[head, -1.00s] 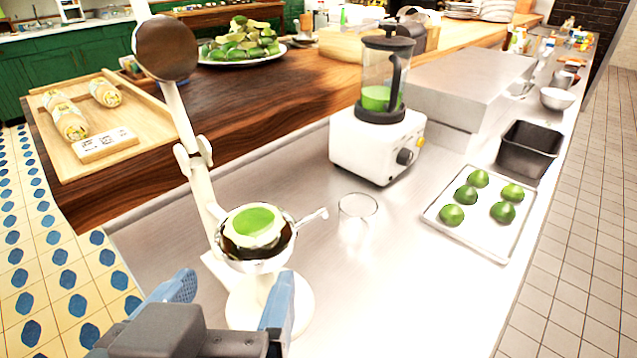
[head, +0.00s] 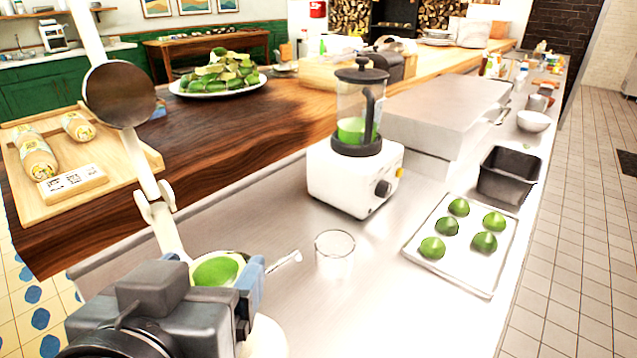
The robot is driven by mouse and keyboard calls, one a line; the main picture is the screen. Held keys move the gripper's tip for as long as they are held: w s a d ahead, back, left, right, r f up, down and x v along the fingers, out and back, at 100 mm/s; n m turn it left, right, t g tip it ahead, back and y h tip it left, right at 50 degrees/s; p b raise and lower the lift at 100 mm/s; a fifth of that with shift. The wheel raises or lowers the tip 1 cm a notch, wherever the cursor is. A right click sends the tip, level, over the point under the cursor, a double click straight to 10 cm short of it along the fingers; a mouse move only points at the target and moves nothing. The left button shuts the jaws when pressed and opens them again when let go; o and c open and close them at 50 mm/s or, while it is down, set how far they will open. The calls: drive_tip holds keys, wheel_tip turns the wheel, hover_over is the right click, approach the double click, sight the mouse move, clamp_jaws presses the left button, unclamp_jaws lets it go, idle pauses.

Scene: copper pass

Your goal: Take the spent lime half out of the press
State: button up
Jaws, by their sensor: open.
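The spent lime half (head: 215,271) sits in the bowl of the white press, its green face up. The press (head: 157,215) stands at the near left of the steel counter, with its lever raised and its round metal presser (head: 120,94) well above the bowl. My gripper (head: 222,275) is at the bowl, its blue fingers apart on either side of the lime. The right finger shows just right of the lime. My gripper's body hides the left finger's tip, most of the bowl and the lime's near side. I cannot tell whether the fingers touch the lime.
An empty glass (head: 334,250) stands right of the press, close to the spout. A white blender (head: 355,165) with green liquid is behind it. A tray (head: 450,275) of several lime halves lies at right, near a dark metal pan (head: 508,176).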

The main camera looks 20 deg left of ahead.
drive_tip(key=shift+c, duration=0.5)
drive_tip(key=c, duration=0.7)
drive_tip(key=shift+r, duration=0.15)
